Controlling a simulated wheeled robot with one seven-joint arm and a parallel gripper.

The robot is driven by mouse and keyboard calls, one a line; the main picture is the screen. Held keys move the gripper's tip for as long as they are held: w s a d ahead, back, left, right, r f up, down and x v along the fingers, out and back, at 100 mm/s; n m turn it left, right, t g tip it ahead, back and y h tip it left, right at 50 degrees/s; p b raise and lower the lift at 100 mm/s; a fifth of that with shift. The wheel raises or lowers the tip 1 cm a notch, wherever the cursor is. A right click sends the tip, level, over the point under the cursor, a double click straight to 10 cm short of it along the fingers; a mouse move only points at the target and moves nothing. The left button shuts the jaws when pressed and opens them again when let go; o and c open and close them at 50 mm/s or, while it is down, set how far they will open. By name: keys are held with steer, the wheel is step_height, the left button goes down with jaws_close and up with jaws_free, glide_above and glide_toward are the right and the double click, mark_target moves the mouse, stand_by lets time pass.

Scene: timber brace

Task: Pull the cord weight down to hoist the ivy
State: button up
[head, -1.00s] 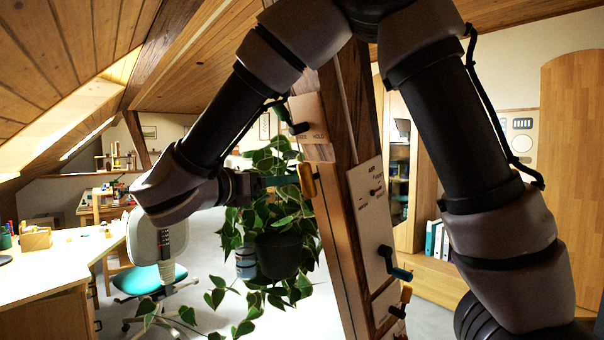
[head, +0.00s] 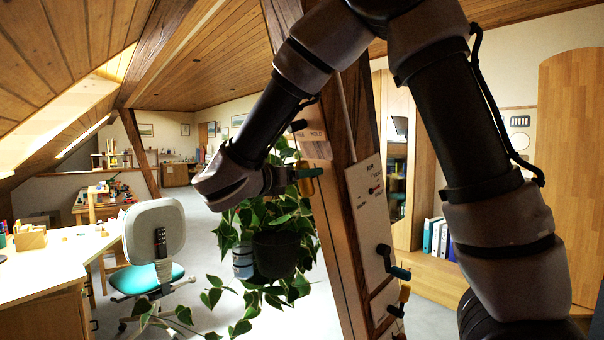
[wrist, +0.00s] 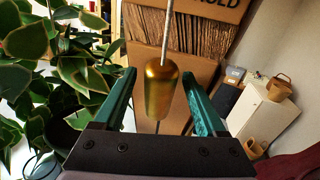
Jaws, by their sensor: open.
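The cord weight (wrist: 160,92) is a brass-coloured tapered piece hanging on a pale cord. In the wrist view it hangs between the two green fingers of my gripper (wrist: 160,101), with a gap on each side. My gripper is open. In the head view the weight (head: 306,187) shows beside the timber brace, with my gripper (head: 302,173) at it and partly covering it. The ivy (head: 278,212) hangs in a dark pot (head: 275,255) just below and left of my gripper. Its leaves also fill the left of the wrist view (wrist: 55,75).
The timber brace (head: 335,240) stands close on the right, with a pale panel (head: 370,215) and a dark crank handle (head: 395,262). A small pale can (head: 243,262) is beside the pot. A desk (head: 55,260) and swivel chair (head: 153,240) are at left.

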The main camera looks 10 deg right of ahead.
jaws_close()
stand_by(1.4)
